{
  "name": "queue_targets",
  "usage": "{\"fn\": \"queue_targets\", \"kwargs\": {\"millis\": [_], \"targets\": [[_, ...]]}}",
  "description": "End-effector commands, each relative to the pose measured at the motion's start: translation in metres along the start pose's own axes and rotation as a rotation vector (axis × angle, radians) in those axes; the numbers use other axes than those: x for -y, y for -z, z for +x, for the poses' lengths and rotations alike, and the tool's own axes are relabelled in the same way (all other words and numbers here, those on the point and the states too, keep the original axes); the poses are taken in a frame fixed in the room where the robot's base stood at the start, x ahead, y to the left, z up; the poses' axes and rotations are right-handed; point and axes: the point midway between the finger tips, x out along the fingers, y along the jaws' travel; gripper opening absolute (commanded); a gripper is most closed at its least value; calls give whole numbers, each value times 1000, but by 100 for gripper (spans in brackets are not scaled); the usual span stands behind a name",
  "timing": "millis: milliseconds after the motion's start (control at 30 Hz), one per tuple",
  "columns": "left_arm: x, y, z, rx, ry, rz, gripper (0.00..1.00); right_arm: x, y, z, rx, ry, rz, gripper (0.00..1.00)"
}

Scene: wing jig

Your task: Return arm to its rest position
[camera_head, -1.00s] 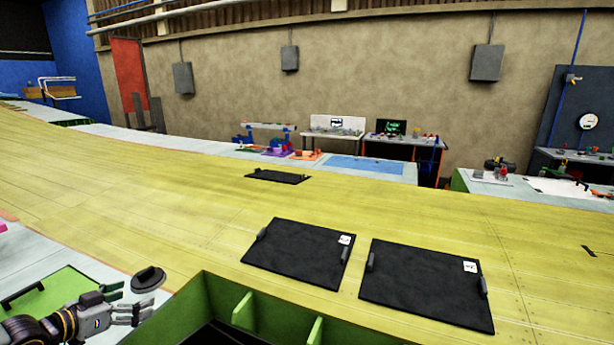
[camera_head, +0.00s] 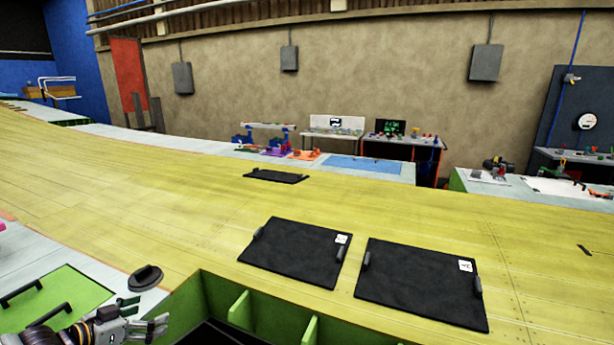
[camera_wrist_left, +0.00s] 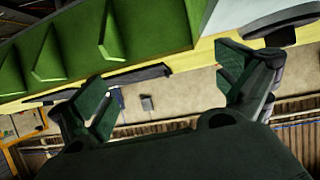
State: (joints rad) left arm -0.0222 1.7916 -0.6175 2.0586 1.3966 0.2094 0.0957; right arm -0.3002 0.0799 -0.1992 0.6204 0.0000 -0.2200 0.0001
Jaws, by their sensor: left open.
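My left gripper (camera_head: 152,327) is at the lower left of the head view, above the light work surface and beside the green ribbed box. Its fingers are spread and hold nothing. In the left wrist view the two fingers of the left gripper (camera_wrist_left: 165,92) stand wide apart with nothing between them. My right gripper does not show in the head view.
A green ribbed box (camera_head: 238,308) is just right of the left gripper. A black round knob (camera_head: 146,277) and a green panel with black handles (camera_head: 72,292) lie close by. Black panels (camera_head: 293,250) (camera_head: 422,283) lie on the yellow wing skin (camera_head: 170,205).

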Motion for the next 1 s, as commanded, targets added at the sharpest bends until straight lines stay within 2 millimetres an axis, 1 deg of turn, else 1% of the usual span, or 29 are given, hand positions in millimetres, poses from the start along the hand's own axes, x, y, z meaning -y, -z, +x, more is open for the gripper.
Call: {"fn": "queue_targets", "kwargs": {"millis": [33,167,300,533,700,1000], "targets": [[-7,-5,3,7,-13,-2,100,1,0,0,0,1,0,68],[-27,-18,12,34,-45,0,100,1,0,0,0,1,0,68],[-56,-37,22,71,-90,4,100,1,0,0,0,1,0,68],[-102,-64,36,126,-157,19,100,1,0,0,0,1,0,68],[-134,-79,44,160,-197,35,100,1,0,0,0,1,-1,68],[-183,-99,53,209,-245,64,100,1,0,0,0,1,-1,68]]}}
